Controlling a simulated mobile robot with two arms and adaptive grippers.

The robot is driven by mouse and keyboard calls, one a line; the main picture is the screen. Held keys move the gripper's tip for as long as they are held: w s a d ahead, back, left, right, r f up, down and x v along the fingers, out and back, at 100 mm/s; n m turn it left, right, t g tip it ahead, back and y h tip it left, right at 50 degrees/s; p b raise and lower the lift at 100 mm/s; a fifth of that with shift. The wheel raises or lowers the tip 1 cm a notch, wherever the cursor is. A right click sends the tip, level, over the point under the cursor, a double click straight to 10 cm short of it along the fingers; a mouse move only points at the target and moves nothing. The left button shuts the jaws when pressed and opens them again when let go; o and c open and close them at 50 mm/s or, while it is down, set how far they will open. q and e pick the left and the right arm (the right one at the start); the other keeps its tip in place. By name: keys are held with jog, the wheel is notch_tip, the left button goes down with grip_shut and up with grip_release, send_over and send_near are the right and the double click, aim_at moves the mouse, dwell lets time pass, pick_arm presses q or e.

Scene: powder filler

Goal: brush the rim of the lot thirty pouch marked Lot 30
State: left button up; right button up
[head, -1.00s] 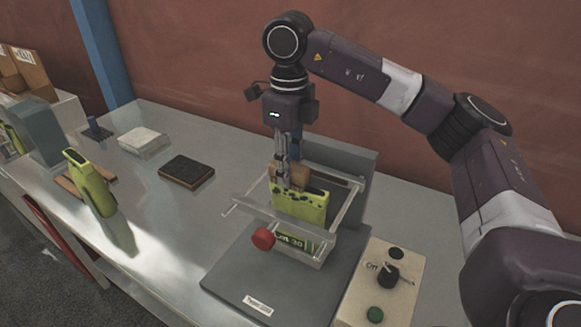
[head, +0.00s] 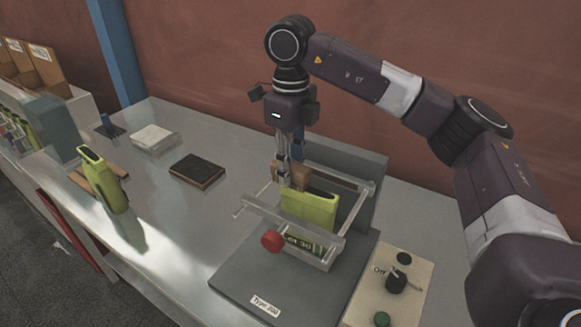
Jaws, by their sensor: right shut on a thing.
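The lime-green pouch (head: 312,208) marked Lot 30 stands upright in a clamp frame of pale bars (head: 292,219). Its label shows low on the front, partly behind the front bar. The upper edge I see looks clean. My right gripper (head: 283,178) points down and is shut on a brown block-like brush (head: 298,175). The brush is at the back left of the pouch's rim. I cannot tell whether it touches the rim; its underside is hidden. My left gripper is out of view.
A red knob (head: 271,241) sticks out at the clamp's front left. A control box (head: 388,290) stands to the right. Another green pouch (head: 103,180), a dark pad (head: 197,170) and a white block (head: 153,138) are on the table to the left. Bare table lies between.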

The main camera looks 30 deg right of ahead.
aim_at(320, 193)
jog(key=shift+s+d+b, duration=0.2)
jog(key=shift+s+d, duration=0.1)
jog(key=shift+s, duration=0.2)
jog(key=shift+s+d+b, duration=0.2)
jog(key=shift+s+d, duration=0.05)
jog(key=shift+s, duration=0.2)
jog(key=shift+d+f, duration=0.1)
jog(key=shift+s+d+b, duration=0.3)
jog(key=shift+s+d, duration=0.3)
jog(key=shift+s, duration=0.3)
jog(key=shift+s, duration=0.1)
jog(key=shift+s+d+b, duration=0.45)
jog(key=shift+s+d, duration=0.15)
jog(key=shift+s, duration=0.25)
jog(key=shift+s, duration=0.1)
jog(key=shift+s+d, duration=0.65)
jog(key=shift+s, duration=0.15)
